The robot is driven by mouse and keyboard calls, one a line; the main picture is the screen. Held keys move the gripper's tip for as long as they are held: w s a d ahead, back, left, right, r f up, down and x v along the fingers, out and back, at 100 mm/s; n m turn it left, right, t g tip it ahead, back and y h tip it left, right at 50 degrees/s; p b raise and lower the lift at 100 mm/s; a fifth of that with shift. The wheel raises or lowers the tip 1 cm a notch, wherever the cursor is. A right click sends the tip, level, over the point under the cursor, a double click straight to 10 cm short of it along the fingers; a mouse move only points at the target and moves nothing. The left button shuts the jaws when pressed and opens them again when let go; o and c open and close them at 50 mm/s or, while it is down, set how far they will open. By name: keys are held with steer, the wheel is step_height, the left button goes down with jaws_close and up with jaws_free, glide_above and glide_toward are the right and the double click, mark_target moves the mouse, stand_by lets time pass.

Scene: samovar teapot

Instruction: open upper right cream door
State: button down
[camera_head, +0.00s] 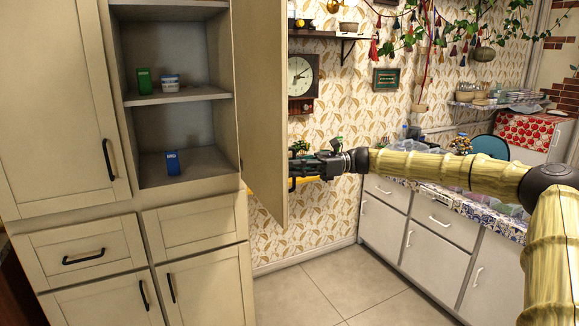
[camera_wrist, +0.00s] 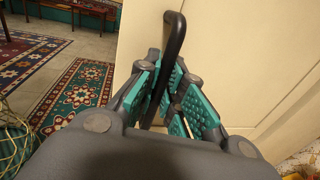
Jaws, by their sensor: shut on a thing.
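The upper right cream door (camera_head: 258,95) stands swung wide open on its right side, seen nearly edge-on in the head view. Its cream panel (camera_wrist: 230,50) fills much of the wrist view. My gripper (camera_head: 298,168) is at the door's far face, partly hidden by the door's edge. In the wrist view my gripper (camera_wrist: 172,92) has its green-padded fingers shut around the dark bar handle (camera_wrist: 175,38). The open compartment (camera_head: 160,55) shows a green box (camera_head: 144,81) and a small white-blue tub (camera_head: 169,82) on the shelf, and a blue box (camera_head: 172,163) below.
A closed upper left door (camera_head: 60,100) and drawers (camera_head: 82,249) adjoin the compartment. A wall clock (camera_head: 301,75) hangs beyond the open door. A counter with grey cabinets (camera_head: 440,222) stands at right. Tiled floor (camera_head: 325,295) is free between them.

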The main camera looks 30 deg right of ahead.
stand_by(0.3)
steer(key=c, duration=1.5)
jaws_free()
steer(key=v, duration=1.2)
steer(key=shift+d, duration=0.2)
